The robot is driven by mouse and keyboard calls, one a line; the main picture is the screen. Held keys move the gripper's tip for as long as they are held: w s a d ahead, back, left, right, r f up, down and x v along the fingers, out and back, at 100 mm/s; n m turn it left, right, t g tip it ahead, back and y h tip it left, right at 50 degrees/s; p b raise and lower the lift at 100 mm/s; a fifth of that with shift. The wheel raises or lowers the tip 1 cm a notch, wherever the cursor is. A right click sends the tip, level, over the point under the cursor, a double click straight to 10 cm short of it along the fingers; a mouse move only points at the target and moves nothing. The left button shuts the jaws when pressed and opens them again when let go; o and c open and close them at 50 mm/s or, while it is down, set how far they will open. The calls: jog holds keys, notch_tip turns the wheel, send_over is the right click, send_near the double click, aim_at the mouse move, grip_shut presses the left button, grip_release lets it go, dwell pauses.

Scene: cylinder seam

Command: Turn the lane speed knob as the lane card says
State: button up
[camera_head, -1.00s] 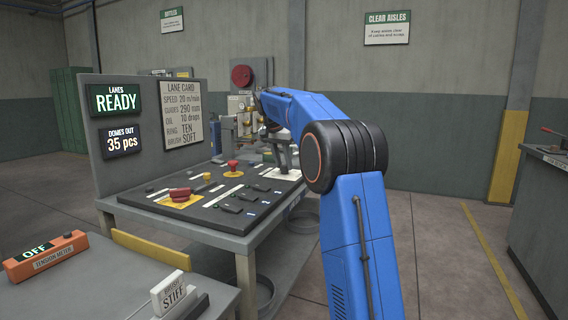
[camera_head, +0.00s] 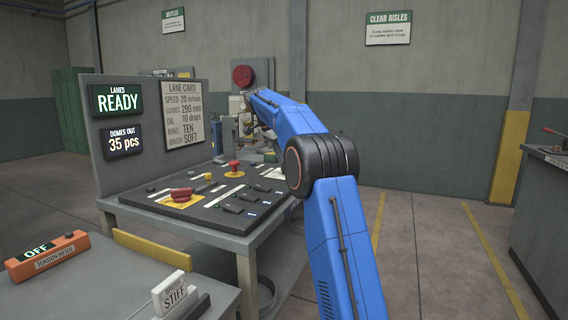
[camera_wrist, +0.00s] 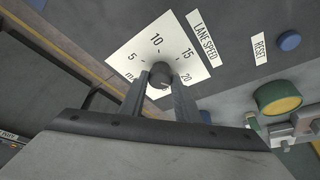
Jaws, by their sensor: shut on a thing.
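The lane speed knob (camera_wrist: 160,74) is a small dark round knob on a white dial plate (camera_wrist: 187,32) marked 5, 10, 15 and 20. In the wrist view my gripper (camera_wrist: 159,84) has its two fingers on either side of the knob, shut on it. The knob's pointer is too small to read surely. In the head view the lane card (camera_head: 182,114) stands on the grey upright board and reads speed 20 m/min. There my gripper and the knob are largely hidden by the blue arm.
A blue reset button (camera_wrist: 289,41) and a green-and-yellow round part (camera_wrist: 278,98) lie right of the dial. The console (camera_head: 215,205) carries red buttons and several switches. Open floor lies right of the arm.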

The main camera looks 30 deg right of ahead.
dwell(0.4)
jog(key=o, duration=1)
